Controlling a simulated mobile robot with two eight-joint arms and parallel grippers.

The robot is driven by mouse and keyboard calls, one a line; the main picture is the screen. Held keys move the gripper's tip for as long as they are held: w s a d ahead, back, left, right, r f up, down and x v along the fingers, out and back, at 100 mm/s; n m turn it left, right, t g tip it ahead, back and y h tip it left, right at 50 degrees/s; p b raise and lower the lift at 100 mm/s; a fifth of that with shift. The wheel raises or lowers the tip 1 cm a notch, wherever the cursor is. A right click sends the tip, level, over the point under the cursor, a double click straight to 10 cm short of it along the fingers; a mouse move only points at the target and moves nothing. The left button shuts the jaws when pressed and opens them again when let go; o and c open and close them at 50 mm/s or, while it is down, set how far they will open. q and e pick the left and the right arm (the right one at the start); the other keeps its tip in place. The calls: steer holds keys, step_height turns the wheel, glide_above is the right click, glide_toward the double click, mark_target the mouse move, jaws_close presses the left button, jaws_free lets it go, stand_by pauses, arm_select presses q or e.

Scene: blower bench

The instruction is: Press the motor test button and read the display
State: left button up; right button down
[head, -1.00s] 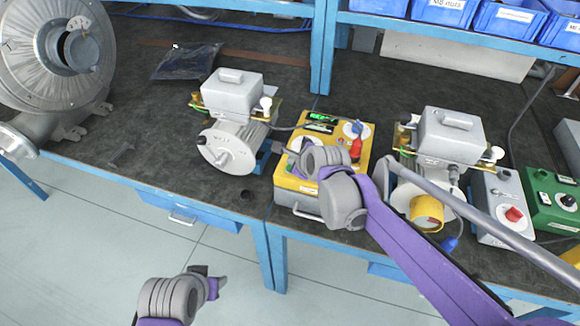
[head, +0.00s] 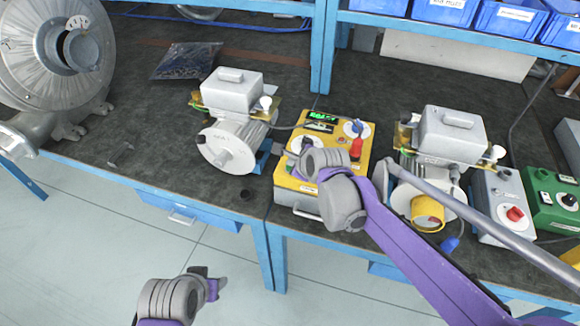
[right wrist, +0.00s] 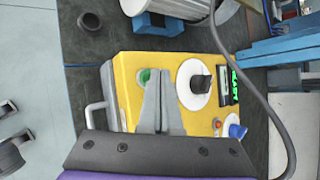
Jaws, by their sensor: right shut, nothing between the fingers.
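The yellow motor tester (head: 364,140) stands on the bench between two grey motors. Its small display (head: 322,116) is lit with green characters too small to read surely; it also shows edge-on in the right wrist view (right wrist: 235,86). A green button (right wrist: 145,76) is on the tester's panel in the right wrist view. My right gripper (right wrist: 156,78) is shut and empty, its fingertips at the green button and partly covering it; I cannot tell whether they touch. In the head view my right gripper (head: 298,162) hangs over the tester's front left. My left gripper (head: 212,282) is low, in front of the bench.
A motor (head: 230,135) stands left of the tester and another motor (head: 450,140) right of it, behind my right arm. A grey cable (right wrist: 250,85) runs past the tester. A grey box (head: 497,190) and a green box (head: 550,190) stand at the right. A large blower (head: 40,80) stands far left.

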steer(key=shift+f, duration=0.35)
stand_by(0.6)
steer(key=shift+r, duration=0.1)
steer(key=shift+r+p, duration=0.4)
steer(key=shift+r, duration=0.3)
step_height(320, 180, up, 5)
steer(key=p, duration=0.3)
stand_by(0.4)
stand_by(0.6)
